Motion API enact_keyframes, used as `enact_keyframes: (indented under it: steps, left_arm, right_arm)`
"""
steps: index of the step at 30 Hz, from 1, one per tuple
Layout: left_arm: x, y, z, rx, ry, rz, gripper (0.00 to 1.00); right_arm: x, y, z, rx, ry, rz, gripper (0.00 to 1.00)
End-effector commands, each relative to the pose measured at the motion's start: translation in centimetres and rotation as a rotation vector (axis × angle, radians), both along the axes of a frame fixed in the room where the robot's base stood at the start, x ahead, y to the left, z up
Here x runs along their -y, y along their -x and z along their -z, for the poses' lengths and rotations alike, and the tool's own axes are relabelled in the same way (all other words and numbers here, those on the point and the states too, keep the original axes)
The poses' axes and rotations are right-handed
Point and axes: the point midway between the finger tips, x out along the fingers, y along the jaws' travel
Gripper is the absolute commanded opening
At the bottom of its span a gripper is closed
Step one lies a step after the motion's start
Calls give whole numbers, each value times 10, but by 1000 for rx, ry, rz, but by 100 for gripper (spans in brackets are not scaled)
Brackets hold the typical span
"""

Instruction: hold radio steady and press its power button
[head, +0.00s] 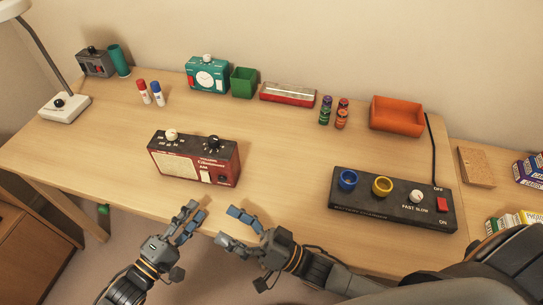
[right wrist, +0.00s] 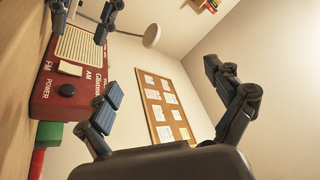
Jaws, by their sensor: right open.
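The red radio (head: 193,162) stands upright on the desk, left of centre, with knobs on its dark top. Its round black power button (head: 222,179) is at the lower right of the front. In the right wrist view the radio (right wrist: 75,75) appears turned on its side, with the button (right wrist: 67,90) beside the POWER label. My left gripper (head: 194,212) is open and empty at the desk's front edge, in front of the radio and apart from it. My right gripper (head: 229,226) is open and empty to its right; its spread fingers (right wrist: 163,80) show in the wrist view.
A black control box (head: 393,210) with blue and yellow rings sits at the right. A lamp base (head: 64,107) is at the left. Desk around the radio is clear.

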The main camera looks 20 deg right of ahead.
Motion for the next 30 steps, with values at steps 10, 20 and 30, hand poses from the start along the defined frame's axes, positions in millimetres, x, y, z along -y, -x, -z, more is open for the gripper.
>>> enact_keyframes:
  steps: [10,20,30]
  left_arm:
    - [0,0,0,0,0,0,38]
    - [0,0,0,0,0,0,38]
    - [0,0,0,0,0,0,38]
  right_arm:
    - [83,-88,-13,260,435,-26,92]
    - [142,-132,-9,291,705,-13,92]
    - [106,-156,-6,279,706,-14,92]
